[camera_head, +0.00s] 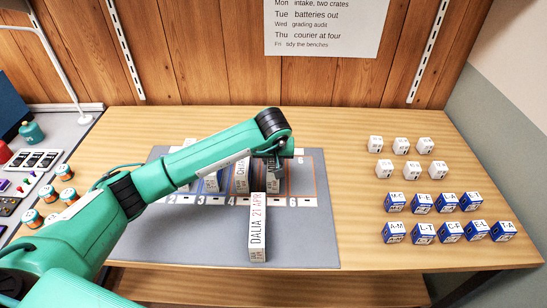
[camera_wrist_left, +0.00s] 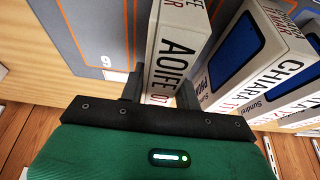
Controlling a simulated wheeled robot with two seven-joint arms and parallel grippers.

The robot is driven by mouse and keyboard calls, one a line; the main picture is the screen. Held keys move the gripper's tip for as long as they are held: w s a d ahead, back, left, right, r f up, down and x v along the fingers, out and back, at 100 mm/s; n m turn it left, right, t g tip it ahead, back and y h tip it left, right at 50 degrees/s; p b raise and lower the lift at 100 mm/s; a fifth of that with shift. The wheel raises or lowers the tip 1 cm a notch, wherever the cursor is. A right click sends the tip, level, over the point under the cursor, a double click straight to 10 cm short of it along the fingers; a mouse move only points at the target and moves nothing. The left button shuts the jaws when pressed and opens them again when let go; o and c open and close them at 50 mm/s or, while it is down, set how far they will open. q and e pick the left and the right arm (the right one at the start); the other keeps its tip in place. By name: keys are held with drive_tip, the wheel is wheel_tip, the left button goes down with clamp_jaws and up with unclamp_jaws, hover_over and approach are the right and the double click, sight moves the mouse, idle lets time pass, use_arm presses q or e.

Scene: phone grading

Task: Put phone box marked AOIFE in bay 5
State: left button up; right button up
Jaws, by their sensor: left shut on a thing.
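My left gripper (camera_head: 273,157) is shut on a white box marked AOIFE in the left wrist view (camera_wrist_left: 175,55), with a finger on each side. In the head view the AOIFE box (camera_head: 273,180) is upright under the gripper, at the column between bays 4 and 6 of the grey bay mat (camera_head: 190,245). The number there is hidden behind the DALIA box. I cannot tell whether the AOIFE box's base touches the mat. My right gripper is not in view.
The DALIA box (camera_head: 258,232) stands in front of the held box. A CHIARA box (camera_wrist_left: 270,75) is close beside the held one; several boxes fill the bays to the left. Bay 6 (camera_head: 305,180) looks empty. Small white and blue cartons (camera_head: 423,203) stand at right.

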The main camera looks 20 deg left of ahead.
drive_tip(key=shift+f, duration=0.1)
use_arm(q)
drive_tip(key=o, duration=1.1)
drive_tip(key=shift+f, duration=0.1)
drive_tip(key=shift+o, duration=0.2)
drive_tip(key=shift+r, duration=0.2)
drive_tip(key=v, duration=0.3)
drive_tip(key=b+v, duration=0.1)
drive_tip(key=v, duration=0.7)
drive_tip(key=shift+s+d+r, duration=0.1)
drive_tip(key=shift+s+r, duration=0.15)
drive_tip(key=shift+r, duration=0.15)
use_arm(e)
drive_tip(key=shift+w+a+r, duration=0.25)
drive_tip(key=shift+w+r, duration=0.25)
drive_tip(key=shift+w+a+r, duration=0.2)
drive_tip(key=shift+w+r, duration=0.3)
